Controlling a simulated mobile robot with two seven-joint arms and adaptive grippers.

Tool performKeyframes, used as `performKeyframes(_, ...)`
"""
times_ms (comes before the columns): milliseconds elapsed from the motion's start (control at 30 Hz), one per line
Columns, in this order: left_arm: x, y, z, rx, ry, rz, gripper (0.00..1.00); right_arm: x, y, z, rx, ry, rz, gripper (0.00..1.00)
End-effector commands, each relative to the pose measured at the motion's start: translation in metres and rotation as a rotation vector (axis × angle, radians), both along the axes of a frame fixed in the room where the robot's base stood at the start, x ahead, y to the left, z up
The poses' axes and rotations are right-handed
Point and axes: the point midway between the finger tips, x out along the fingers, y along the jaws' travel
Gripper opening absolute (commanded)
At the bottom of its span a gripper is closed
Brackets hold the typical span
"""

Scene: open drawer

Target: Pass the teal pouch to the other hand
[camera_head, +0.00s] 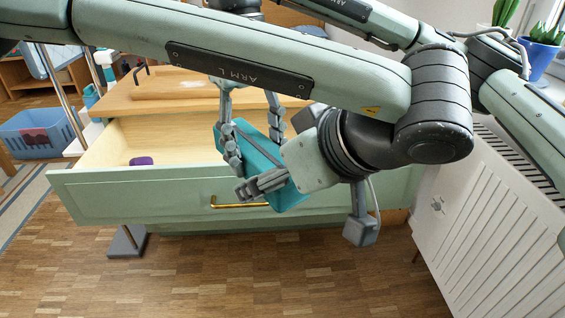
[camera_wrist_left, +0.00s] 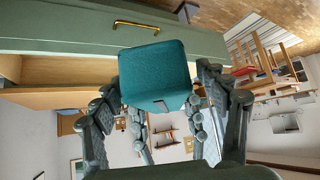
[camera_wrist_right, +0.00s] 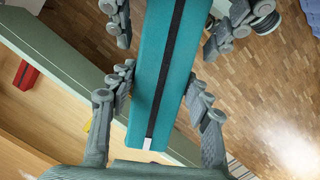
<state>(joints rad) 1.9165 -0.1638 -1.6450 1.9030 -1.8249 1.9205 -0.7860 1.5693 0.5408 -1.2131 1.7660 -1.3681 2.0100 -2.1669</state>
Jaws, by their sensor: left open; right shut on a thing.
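The teal pouch (camera_head: 262,154) is a long block with a dark stripe, held tilted in front of the open drawer. My right gripper (camera_head: 255,144) reaches down from above and is shut on the pouch; the right wrist view shows its fingers (camera_wrist_right: 160,78) on both sides of it. My left gripper (camera_head: 272,160) comes in from the right of the head view and is open, its fingers on either side of the pouch's other part. In the left wrist view the pouch end (camera_wrist_left: 155,75) stands between its open fingers (camera_wrist_left: 158,92). The exact contact there is unclear.
The green drawer (camera_head: 120,195) is open behind the pouch, with a brass handle (camera_head: 235,205). A purple item (camera_head: 141,161) lies in the drawer, and a red item (camera_wrist_right: 25,75) shows there too. A white radiator (camera_head: 490,220) stands right, a blue basket (camera_head: 38,140) far left.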

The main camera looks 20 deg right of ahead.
Motion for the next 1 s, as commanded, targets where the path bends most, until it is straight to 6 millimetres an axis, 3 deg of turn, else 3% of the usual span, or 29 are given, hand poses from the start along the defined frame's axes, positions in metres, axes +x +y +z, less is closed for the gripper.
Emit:
performKeyframes(333,0.003,0.0014,-0.0035,0.0,0.001,0.001,0.74,0.0001,-0.0001,0.0004,0.0,-0.001,0.0,0.15)
performKeyframes(800,0.0028,0.002,-0.0033,0.002,0.001,0.002,0.17,0.0004,-0.0009,0.0003,-0.002,-0.001,-0.002,0.15)
performKeyframes(833,0.003,0.0021,-0.003,0.003,0.001,0.003,0.17,0.0004,-0.001,0.0004,-0.002,-0.001,-0.002,0.52)
performKeyframes(1000,0.0029,0.002,-0.003,0.002,0.001,0.002,0.16,0.0004,-0.001,0.0004,-0.002,-0.001,-0.002,0.73)
